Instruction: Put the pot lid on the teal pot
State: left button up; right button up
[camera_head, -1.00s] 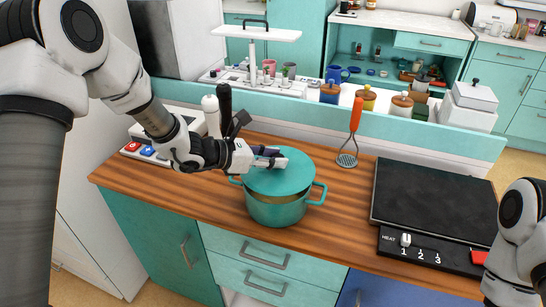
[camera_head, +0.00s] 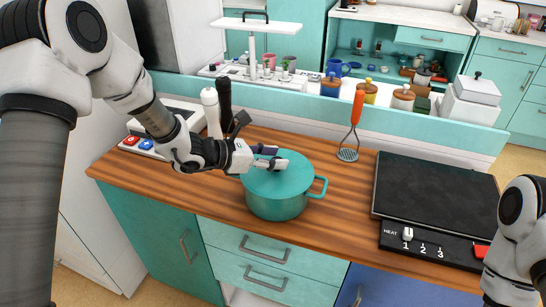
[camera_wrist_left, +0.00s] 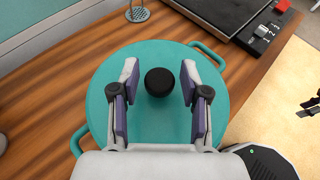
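The teal pot (camera_head: 276,208) stands on the wooden counter, left of the hotplate. The teal pot lid (camera_head: 264,184) lies level on top of it, with no visible gap at the rim. In the left wrist view the lid (camera_wrist_left: 155,123) has a round black knob (camera_wrist_left: 159,82) in its middle, and pot handles show at its edge. My left gripper (camera_head: 267,158) is low over the lid. Its fingers (camera_wrist_left: 160,78) stand open on either side of the knob, with space on both sides. My right arm shows at the right edge; its gripper is out of view.
A black hotplate (camera_head: 435,196) with a numbered heat panel (camera_head: 430,246) is at the right. An orange-handled masher (camera_head: 354,125) stands behind the pot. White (camera_head: 211,113) and black (camera_head: 225,105) upright items stand behind my left wrist. Counter between pot and hotplate is clear.

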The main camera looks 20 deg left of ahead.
pick_arm(q)
jog(key=shift+a+r+p, duration=0.15)
jog(key=shift+r+p, duration=0.75)
jog(key=shift+p, duration=0.1)
jog(key=v, duration=1.2)
jog(key=s+a+f+m+g+y, duration=0.1)
jog(key=s+f+m+g+y, duration=0.55)
jog(key=s+f, duration=0.65)
jog(key=s+a+f+m+g+y, duration=0.3)
jog(key=s+f+m, duration=0.55)
jog(key=f, duration=0.75)
jog(key=s+d+f+m, duration=0.5)
jog(key=s+f+m, duration=0.1)
jog(key=m, duration=0.5)
jog(key=shift+s+d+f, duration=0.2)
jog(key=shift+s+d, duration=0.1)
jog(key=shift+d, duration=0.05)
